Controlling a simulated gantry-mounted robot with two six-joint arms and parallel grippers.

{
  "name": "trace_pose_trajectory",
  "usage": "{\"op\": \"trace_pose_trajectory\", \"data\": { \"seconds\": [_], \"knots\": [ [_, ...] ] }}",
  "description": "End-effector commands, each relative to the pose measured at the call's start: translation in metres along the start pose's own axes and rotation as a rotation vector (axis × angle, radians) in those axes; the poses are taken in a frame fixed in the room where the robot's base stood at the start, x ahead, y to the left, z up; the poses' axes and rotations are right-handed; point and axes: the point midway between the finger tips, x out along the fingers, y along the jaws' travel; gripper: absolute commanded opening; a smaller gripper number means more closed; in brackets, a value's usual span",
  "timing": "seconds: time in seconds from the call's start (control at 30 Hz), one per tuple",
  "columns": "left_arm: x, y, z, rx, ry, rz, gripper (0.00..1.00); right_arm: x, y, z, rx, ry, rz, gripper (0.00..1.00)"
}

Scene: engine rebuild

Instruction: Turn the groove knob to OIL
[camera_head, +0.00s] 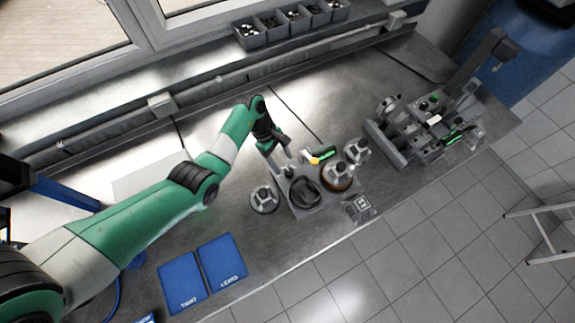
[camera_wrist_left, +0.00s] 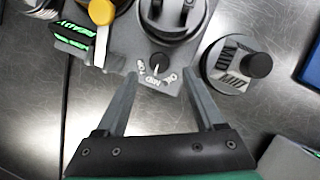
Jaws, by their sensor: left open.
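The groove knob (camera_wrist_left: 159,63) is a small dark round knob on a grey plate. Lettered labels curve around its near side in the left wrist view, upside down and small; a thin pale mark on the knob seems to face the middle label. My left gripper (camera_wrist_left: 165,75) is open, with one finger on each side of the knob and visible gaps to it. In the head view my left gripper (camera_head: 283,164) is over the back-left corner of the grey fixture (camera_head: 311,207). My right gripper is not in view.
A round part with a dark knob (camera_wrist_left: 257,65) stands right of the fixture in the left wrist view. A yellow-handled tool (camera_wrist_left: 101,35) lies on the left. Blue mats (camera_head: 220,262) lie at the bench front. A larger machine (camera_head: 430,125) stands on the right.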

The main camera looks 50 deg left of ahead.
Motion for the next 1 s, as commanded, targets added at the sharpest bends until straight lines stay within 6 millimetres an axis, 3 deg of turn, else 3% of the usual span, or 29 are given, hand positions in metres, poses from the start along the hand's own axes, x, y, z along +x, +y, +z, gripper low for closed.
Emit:
{"op": "trace_pose_trajectory", "data": {
  "seconds": [0.03, 0.2, 0.6, 1.0],
  "knots": [
    [0.016, -0.001, -0.001, 0.000, -0.001, -0.003, 0.70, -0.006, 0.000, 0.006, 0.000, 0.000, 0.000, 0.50],
    [0.044, 0.000, -0.001, 0.001, 0.000, -0.002, 0.70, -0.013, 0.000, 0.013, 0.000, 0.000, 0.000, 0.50],
    [0.053, 0.001, 0.000, 0.002, 0.000, 0.001, 0.68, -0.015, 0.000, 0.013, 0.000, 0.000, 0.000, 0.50],
    [0.053, 0.000, 0.000, 0.001, 0.000, 0.001, 0.00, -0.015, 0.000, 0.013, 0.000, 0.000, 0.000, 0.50]
  ]
}}
